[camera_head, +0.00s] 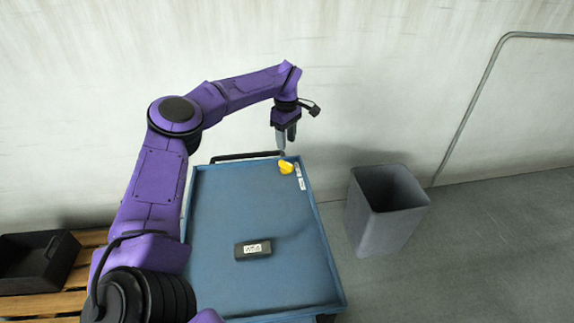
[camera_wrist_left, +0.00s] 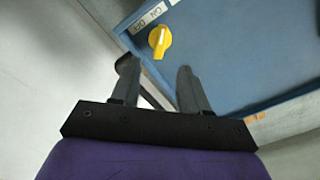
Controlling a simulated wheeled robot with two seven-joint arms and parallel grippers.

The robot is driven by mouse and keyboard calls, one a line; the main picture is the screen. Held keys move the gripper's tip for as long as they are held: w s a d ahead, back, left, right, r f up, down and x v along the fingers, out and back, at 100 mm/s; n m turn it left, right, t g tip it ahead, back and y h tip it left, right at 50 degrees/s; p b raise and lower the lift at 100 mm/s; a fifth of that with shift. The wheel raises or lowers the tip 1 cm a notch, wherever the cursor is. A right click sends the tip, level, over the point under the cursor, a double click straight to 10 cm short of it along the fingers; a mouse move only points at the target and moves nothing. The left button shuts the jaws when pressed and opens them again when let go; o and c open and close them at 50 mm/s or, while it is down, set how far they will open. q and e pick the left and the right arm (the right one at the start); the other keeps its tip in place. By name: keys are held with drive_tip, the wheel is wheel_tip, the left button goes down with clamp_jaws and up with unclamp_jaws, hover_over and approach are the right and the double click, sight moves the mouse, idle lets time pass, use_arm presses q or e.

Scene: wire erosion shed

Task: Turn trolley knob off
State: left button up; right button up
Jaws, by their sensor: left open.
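The yellow trolley knob (camera_head: 286,167) sits at the far right corner of the blue trolley top (camera_head: 225,210). It also shows in the left wrist view (camera_wrist_left: 159,41), beside a white label (camera_wrist_left: 150,18) with ON and OFF marks. My left gripper (camera_head: 287,145) hangs just beyond the trolley's far edge, close to the knob. In the left wrist view its two fingers (camera_wrist_left: 156,78) are apart and empty. The knob lies ahead of the fingertips and is not between them. My right gripper is not in view.
A dark box with a white label (camera_head: 253,249) lies on the trolley top. A grey bin (camera_head: 385,210) stands right of the trolley. A black crate (camera_head: 35,262) sits on a wooden pallet (camera_head: 85,262) at left. A pale wall (camera_head: 400,70) is behind.

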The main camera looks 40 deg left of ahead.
sight(286, 163)
use_arm(q)
wheel_tip(286, 163, down, 9)
drive_tip(key=shift+f, duration=0.2)
clamp_jaws()
